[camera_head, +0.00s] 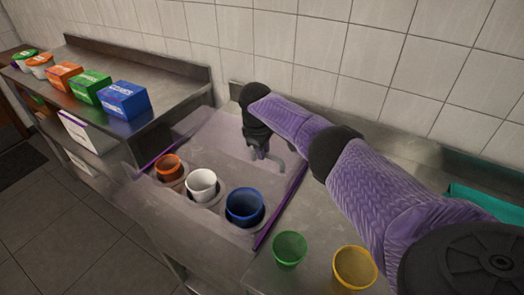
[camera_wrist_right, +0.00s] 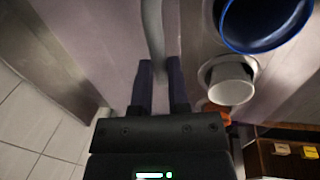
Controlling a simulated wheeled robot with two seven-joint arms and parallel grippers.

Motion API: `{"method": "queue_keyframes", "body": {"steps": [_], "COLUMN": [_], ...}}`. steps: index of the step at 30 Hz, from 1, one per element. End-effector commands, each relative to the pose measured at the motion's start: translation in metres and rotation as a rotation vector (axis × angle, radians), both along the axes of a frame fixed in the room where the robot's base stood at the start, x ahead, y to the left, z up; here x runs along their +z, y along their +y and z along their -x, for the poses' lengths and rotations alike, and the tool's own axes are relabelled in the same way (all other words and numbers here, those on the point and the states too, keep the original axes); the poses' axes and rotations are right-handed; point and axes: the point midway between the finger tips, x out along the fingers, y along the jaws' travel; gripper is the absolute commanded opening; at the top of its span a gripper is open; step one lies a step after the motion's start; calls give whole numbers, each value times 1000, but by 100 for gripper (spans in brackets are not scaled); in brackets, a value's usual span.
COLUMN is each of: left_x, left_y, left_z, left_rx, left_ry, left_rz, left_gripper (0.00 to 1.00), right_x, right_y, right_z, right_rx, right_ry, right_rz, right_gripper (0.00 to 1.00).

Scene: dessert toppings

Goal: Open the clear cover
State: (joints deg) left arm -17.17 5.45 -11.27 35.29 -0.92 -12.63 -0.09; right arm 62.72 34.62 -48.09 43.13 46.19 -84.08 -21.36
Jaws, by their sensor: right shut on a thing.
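The clear cover (camera_head: 225,145) is a see-through sheet on the metal counter, with purple strips along its left and right sides. Its exact outline is hard to make out. My right gripper (camera_head: 262,152) is behind the row of cups, shut on a grey curved handle (camera_head: 277,163). The handle (camera_wrist_right: 153,28) also runs between the two dark fingers of my right gripper (camera_wrist_right: 158,82) in the right wrist view. How far the cover is raised I cannot tell. My left gripper is not in view.
Orange (camera_head: 169,167), white (camera_head: 201,184) and blue (camera_head: 245,206) cups stand in a row in front of the gripper. Green (camera_head: 290,249) and yellow (camera_head: 354,267) cups stand at the front right. Boxes, including a blue box (camera_head: 124,101), stand on the left counter. A tiled wall is behind.

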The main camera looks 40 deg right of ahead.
Motion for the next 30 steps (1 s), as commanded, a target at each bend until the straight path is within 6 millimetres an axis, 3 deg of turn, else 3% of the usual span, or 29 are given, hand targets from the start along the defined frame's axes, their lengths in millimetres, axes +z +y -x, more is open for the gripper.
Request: {"method": "queue_keyframes", "body": {"steps": [1,2,6,14,24,30], "left_x": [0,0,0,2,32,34], "left_y": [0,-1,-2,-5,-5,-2], "left_z": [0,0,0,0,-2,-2], "left_rx": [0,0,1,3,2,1], "left_ry": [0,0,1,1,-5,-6], "left_rz": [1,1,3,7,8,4], "left_gripper": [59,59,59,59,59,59], "right_x": [1,1,0,4,82,98], "right_y": [0,0,0,1,14,18], "right_z": [0,0,0,0,5,7], "right_rx": [0,0,0,0,2,0], "right_ry": [-2,-2,-1,-1,-4,-1], "right_rz": [0,0,1,0,0,1], "right_gripper": [0,26,55,55,55,55]}}
